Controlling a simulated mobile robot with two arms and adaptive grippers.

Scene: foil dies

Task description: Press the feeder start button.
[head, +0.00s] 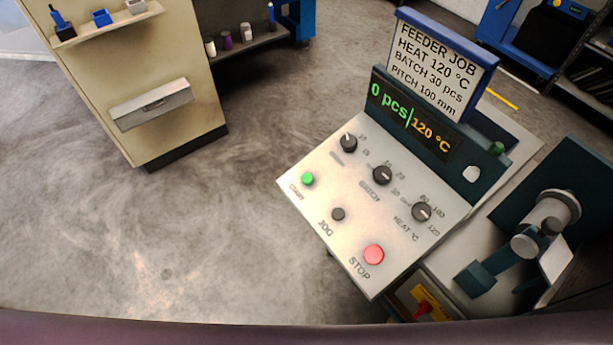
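The feeder's control panel (335,245) is a sloped light plate right of centre in the head view. A green button (307,179) sits near its left edge, with a small blurred label beside it that looks like START. A dark JOG button (338,214) and a red STOP button (374,254) lie below it. Three black knobs, for pitch (348,142), batch (383,175) and heat (421,211), run along the upper side. The display (415,122) reads 0 pcs and 120 °C. Neither of my grippers is in view.
A job sign (440,65) behind the display reads heat 120 °C, batch 30 pcs, pitch 100 mm. A beige cabinet (135,60) stands at the upper left. A machine with a roller (550,213) is at the right. The floor (180,240) left of the panel is clear.

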